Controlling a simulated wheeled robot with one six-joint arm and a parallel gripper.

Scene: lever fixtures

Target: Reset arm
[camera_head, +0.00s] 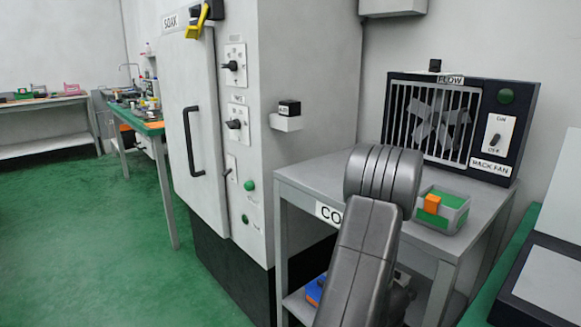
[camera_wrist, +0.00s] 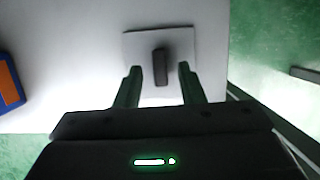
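My arm (camera_head: 372,240) rises in front of the grey table in the head view, and its grey links hide part of the table. In the wrist view, my gripper (camera_wrist: 159,76) is open, its two fingers apart. A small dark block (camera_wrist: 161,67) shows between and just beyond the fingertips, over a grey square plate (camera_wrist: 178,41) on a pale surface. I cannot tell whether a finger touches the block. Nothing is visibly held. My gripper cannot be made out in the head view.
A grey bin with green and orange contents (camera_head: 455,208) sits on the table (camera_head: 315,175). Behind it stands a fan unit (camera_head: 505,125) with a switch. A tall white cabinet (camera_head: 190,130) stands left. A blue and orange object (camera_wrist: 9,82) lies left in the wrist view. Green floor (camera_head: 70,240) is open left.

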